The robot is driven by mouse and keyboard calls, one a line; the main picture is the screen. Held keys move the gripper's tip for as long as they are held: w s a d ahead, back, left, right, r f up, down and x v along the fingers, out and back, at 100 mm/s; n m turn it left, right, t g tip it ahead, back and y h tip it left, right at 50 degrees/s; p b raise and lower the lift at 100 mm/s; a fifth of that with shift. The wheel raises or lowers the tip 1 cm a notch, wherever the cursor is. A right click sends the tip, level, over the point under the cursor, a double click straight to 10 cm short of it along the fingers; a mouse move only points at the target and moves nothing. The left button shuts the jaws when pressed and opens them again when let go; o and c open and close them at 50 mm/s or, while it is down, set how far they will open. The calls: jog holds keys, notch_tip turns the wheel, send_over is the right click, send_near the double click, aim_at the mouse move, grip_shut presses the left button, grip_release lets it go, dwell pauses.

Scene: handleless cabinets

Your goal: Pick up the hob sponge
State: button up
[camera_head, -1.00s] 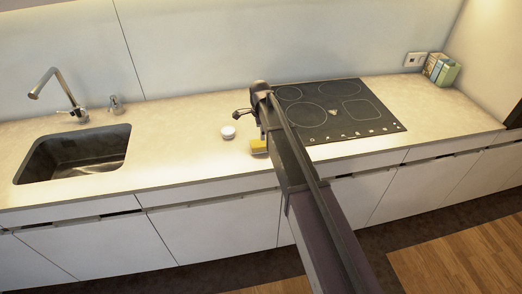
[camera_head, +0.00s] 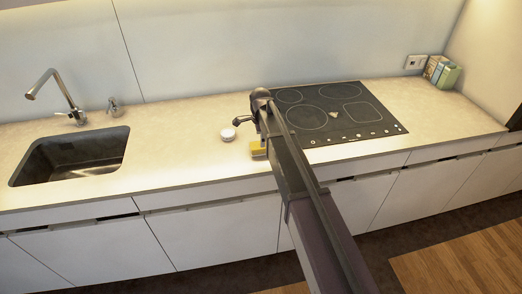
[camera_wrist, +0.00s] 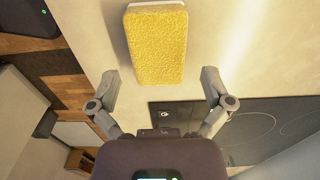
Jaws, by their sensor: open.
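The yellow hob sponge (camera_head: 258,149) lies on the counter just left of the hob, partly hidden by my arm in the head view. In the wrist view the sponge (camera_wrist: 157,45), yellow with a pale layer at its far edge, lies beyond my fingertips. My gripper (camera_wrist: 160,82) is open and empty, its two fingers spread wider than the sponge. The sponge is not between the fingers in the picture; the height gap is hard to tell. In the head view my gripper (camera_head: 240,122) shows only in part, above the counter left of the hob.
The black hob (camera_head: 335,112) is to the right. The sink (camera_head: 70,155) with its faucet (camera_head: 60,95) is at the left. Boxes (camera_head: 441,71) stand in the right corner. Counter between sink and sponge is clear.

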jog(key=shift+s+f+b, duration=0.1)
jog(key=shift+f+b, duration=1.7)
jog(key=shift+f, duration=0.3)
jog(key=c, duration=0.7)
jog(key=shift+r, duration=0.15)
notch_tip(320, 180, up, 3)
jog(key=p, duration=0.3)
jog(key=shift+r+p, duration=0.15)
jog(key=shift+p, duration=0.15)
jog(key=s+d, duration=0.1)
jog(key=s, duration=0.4)
jog(key=s+d+r+p, duration=0.1)
jog(key=s+d, duration=0.1)
jog(key=s, duration=0.3)
jog(key=s+d, duration=0.1)
jog(key=s, duration=0.4)
jog(key=shift+s+d+r, duration=0.2)
jog(key=shift+d, duration=0.05)
